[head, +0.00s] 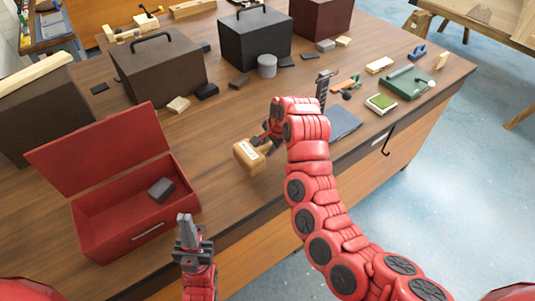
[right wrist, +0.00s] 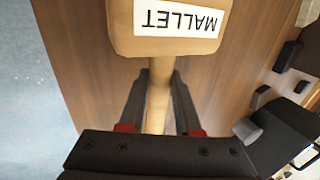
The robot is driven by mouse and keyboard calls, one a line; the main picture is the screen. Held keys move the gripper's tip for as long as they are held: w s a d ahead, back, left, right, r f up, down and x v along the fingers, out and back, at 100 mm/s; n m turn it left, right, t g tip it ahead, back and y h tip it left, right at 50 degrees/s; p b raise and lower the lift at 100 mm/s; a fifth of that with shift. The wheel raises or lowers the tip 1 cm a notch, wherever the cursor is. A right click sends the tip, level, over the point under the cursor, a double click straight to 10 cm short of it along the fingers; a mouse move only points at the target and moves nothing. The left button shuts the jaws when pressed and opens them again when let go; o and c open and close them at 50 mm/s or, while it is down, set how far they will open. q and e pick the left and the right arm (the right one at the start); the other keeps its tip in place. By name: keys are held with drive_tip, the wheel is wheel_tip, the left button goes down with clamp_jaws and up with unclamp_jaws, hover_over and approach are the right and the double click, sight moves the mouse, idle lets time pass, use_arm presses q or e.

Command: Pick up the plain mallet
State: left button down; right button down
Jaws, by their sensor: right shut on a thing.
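The mallet (head: 247,156) has a block-shaped tan wooden head with a white label. In the right wrist view the label on the mallet (right wrist: 170,30) reads "MALLET", upside down. My right gripper (head: 268,138) is shut on its handle, with one dark finger on each side of it just below the head. In the right wrist view the fingers of my right gripper (right wrist: 158,95) flank the handle. The frames do not clearly show whether the mallet touches the bench. My left gripper (head: 186,222) is empty at the bench's front edge, its fingers close together and pointing up.
An open red toolbox (head: 130,215) with a dark block (head: 161,189) inside stands at the left. Dark lidded boxes (head: 158,75) and a grey cylinder (head: 267,66) stand further back. Small tools and a green-topped item (head: 381,103) lie at the right. Bare bench surrounds the mallet.

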wheel_tip(320, 180, up, 6)
drive_tip(key=shift+w+f+b, duration=0.15)
drive_tip(key=shift+f+b, duration=0.05)
drive_tip(key=shift+b, duration=0.5)
wheel_tip(320, 180, up, 8)
drive_tip(key=p, duration=0.1)
wheel_tip(320, 180, up, 7)
drive_tip(key=p, duration=0.6)
hover_over(269, 145)
drive_tip(key=shift+a, duration=0.1)
